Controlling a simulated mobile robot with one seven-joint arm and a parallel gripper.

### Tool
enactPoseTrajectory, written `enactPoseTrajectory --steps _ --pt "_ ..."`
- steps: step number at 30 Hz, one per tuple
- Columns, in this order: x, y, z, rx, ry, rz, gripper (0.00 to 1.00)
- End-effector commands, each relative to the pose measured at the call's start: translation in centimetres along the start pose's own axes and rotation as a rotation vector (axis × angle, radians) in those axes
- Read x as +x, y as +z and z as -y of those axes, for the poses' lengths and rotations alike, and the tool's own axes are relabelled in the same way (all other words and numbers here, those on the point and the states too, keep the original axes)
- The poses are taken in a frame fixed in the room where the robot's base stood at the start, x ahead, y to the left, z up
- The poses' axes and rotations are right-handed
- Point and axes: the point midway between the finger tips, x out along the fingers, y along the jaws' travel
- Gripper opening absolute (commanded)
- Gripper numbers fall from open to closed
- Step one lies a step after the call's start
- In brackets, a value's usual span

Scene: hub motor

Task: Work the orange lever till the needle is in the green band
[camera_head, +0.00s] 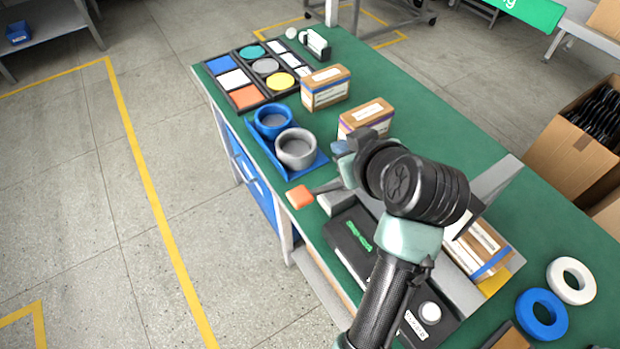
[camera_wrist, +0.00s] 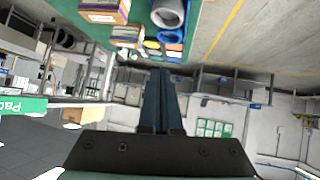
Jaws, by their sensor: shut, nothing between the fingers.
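The orange lever (camera_head: 300,197) shows its blocky orange knob at the table's left edge in the head view. A short grey rod runs right from it towards a grey block, partly behind my arm. My gripper (camera_head: 343,147) is up and to the right of the knob in that view, apart from it and partly hidden by my wrist. In the wrist view my gripper (camera_wrist: 158,72) has its dark blue fingers together and empty. The lever does not show in the wrist view.
A black case (camera_head: 345,232) lies just below the lever. A blue tray (camera_head: 315,168) with a grey cup (camera_head: 296,148) and a blue cup (camera_head: 272,121) is above it. Cartons (camera_head: 366,116) stand behind my gripper. Floor left of the table is clear.

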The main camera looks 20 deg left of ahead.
Motion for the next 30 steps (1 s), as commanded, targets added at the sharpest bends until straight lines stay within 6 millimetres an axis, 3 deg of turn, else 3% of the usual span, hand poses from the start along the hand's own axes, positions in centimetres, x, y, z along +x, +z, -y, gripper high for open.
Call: enactPoseTrajectory --steps 1,3,7,20,26,30 --pt "0.9 2.0 1.2 -0.006 -0.066 0.046 0.0" --pt "1.4 3.8 2.5 -0.018 -0.137 0.087 0.0" --pt "1.9 5.4 3.9 -0.03 -0.206 0.123 0.0" --pt "2.2 5.5 4.1 -0.033 -0.216 0.127 0.0" --pt "4.7 5.8 4.8 -0.033 -0.219 0.128 0.0" --pt "7.6 6.2 5.3 -0.033 -0.217 0.129 0.0"
